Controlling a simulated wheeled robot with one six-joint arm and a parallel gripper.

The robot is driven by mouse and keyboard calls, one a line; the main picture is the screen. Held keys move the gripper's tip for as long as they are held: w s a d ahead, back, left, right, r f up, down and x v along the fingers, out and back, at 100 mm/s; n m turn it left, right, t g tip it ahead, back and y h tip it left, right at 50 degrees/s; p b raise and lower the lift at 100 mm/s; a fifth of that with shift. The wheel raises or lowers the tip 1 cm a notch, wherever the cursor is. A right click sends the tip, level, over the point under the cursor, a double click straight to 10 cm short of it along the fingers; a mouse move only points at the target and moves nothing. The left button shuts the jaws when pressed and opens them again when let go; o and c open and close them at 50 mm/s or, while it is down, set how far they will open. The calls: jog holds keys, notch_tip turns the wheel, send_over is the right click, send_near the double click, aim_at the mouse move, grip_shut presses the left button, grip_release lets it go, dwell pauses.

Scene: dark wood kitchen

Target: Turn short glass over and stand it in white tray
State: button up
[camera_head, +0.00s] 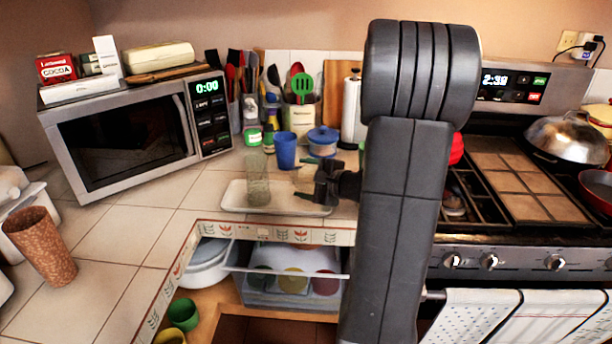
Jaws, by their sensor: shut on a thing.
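The white tray (232,201) lies on the tiled counter near its front edge. A tall clear glass (257,182) stands upright at the tray's left part. My gripper (312,184) reaches in from the right over the tray's right part, fingers pointing left. It is shut on a faint, see-through short glass (303,177), which is partly hidden by the fingers. I cannot tell which way up the short glass is, or whether it touches the tray.
A blue cup (286,151) and a blue-lidded container (323,142) stand behind the tray. The microwave (125,135) is at the left, the stove (520,190) at the right. A brown tumbler (41,246) stands at the front left. Counter left of the tray is clear.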

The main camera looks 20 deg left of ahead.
jog(key=shift+f, duration=0.5)
jog(key=o, duration=1.2)
jog(key=b+v, duration=0.1)
jog(key=v, duration=1.2)
jog(key=shift+s+d, duration=0.15)
jog(key=shift+d, duration=0.2)
